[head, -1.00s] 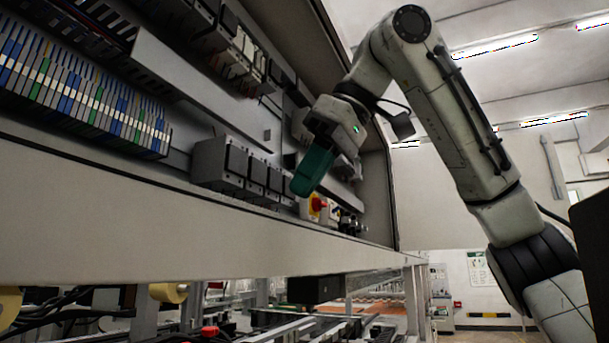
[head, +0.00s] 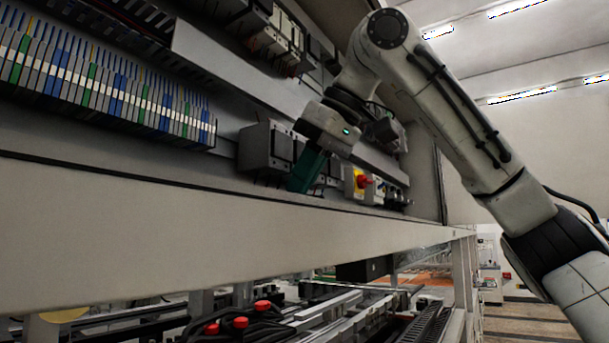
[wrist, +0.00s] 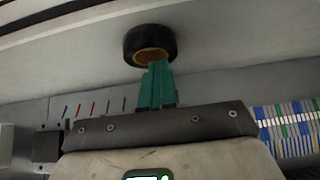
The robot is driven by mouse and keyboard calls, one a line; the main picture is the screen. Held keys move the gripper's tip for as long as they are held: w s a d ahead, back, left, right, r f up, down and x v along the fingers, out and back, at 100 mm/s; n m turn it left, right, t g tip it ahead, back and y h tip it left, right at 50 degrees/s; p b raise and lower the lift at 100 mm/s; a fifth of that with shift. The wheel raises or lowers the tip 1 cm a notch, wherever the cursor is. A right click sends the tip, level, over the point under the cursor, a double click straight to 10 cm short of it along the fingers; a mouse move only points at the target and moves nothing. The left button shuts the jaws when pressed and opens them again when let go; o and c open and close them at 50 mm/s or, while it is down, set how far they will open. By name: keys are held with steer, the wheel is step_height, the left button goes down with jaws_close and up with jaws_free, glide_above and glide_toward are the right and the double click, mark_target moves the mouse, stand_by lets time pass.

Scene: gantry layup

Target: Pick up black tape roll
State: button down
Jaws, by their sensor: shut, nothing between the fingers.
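The black tape roll (wrist: 135,37) shows at the top middle of the wrist view, a black ring with a brown inner core. It rests on or against a pale surface. I do not make it out in the head view. My gripper (wrist: 156,66) has green fingers that are shut with nothing between them. Their tips point at the roll and overlap the lower edge of its core in the picture; I cannot tell whether they touch it. In the head view my gripper (head: 299,187) is low in front of the cabinet, behind its front ledge.
A pale ledge (head: 200,235) runs along the cabinet front. Grey modules (head: 267,147), a red and yellow switch (head: 360,182) and a row of coloured terminal blocks (head: 100,85) surround the gripper. Below are rails and red knobs (head: 240,322).

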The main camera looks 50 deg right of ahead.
steer(key=shift+f, duration=0.35)
steer(key=shift+s+f, duration=0.1)
steer(key=shift+s, duration=0.15)
steer(key=s+b, duration=0.1)
steer(key=s, duration=0.4)
steer(key=shift+s+d, duration=0.1)
steer(key=shift+s, duration=0.1)
steer(key=shift+r, duration=0.2)
steer(key=shift+r+p, duration=0.7)
steer(key=shift+r, duration=0.15)
steer(key=shift+w+f, duration=0.1)
steer(key=shift+w, duration=0.05)
